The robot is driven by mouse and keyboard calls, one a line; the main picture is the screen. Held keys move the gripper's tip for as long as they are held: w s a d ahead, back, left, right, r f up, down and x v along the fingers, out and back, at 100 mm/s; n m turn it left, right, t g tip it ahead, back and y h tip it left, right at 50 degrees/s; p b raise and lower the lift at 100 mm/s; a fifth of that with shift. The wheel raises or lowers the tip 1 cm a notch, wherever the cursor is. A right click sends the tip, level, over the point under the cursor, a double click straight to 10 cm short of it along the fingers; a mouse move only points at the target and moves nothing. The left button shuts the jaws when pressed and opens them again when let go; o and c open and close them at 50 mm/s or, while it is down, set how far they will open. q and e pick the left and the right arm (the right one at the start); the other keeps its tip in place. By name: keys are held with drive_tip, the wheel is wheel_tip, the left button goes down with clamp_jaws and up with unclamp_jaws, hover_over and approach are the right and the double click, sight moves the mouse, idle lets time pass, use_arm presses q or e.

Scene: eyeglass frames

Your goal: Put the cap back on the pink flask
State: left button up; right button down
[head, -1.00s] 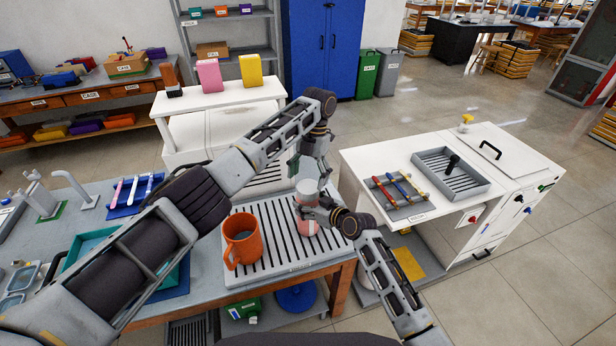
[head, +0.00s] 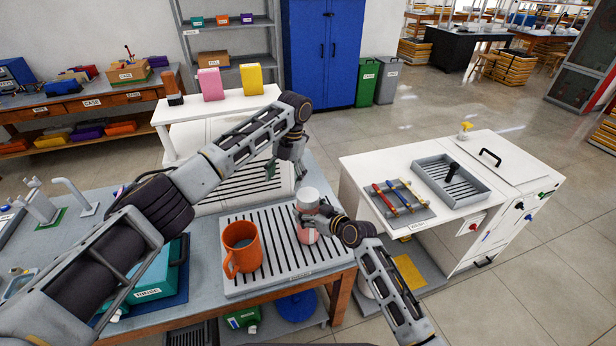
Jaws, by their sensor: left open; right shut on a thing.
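The pink flask (head: 308,236) stands upright on the grey slatted rack (head: 270,274) at the table's right end. A grey-white cap (head: 307,195) sits on top of it; I cannot tell whether it is fully seated. My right gripper (head: 310,218) is shut around the flask's upper body, below the cap, hiding part of it. My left gripper (head: 287,172) is open and empty, behind and above the flask, slightly left of the cap and apart from it.
An orange mug (head: 242,248) stands on the rack left of the flask. A teal bin (head: 158,286) is farther left, partly behind my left arm. A white cabinet (head: 450,210) with a grey tray (head: 450,178) stands to the right, past a floor gap.

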sight(299, 194)
use_arm(q)
drive_tip(key=d+n, duration=0.1)
drive_tip(key=n, duration=0.3)
drive_tip(key=s+d+r+n, duration=0.1)
drive_tip(key=d+n, duration=0.1)
drive_tip(key=n, duration=0.3)
drive_tip(key=d+n+t, duration=0.1)
drive_tip(key=n, duration=0.3)
drive_tip(key=shift+s+d+r+h, duration=0.25)
drive_tip(key=shift+s+h, duration=0.1)
drive_tip(key=shift+h, duration=0.05)
drive_tip(key=n, duration=0.2)
drive_tip(key=d+n, duration=0.1)
drive_tip(key=n, duration=0.1)
drive_tip(key=shift+s+d+r+n, duration=0.1)
drive_tip(key=shift+s+r+n, duration=0.1)
drive_tip(key=shift+n, duration=0.1)
drive_tip(key=n, duration=0.2)
drive_tip(key=d+n, duration=0.1)
drive_tip(key=n, duration=0.1)
drive_tip(key=shift+s+h, duration=0.1)
drive_tip(key=shift+h, duration=0.2)
drive_tip(key=n, duration=0.4)
drive_tip(key=shift+d, duration=0.1)
drive_tip(key=n, duration=0.4)
drive_tip(key=shift+d+n+t, duration=0.1)
drive_tip(key=shift+n+t, duration=0.2)
drive_tip(key=shift+n, duration=2)
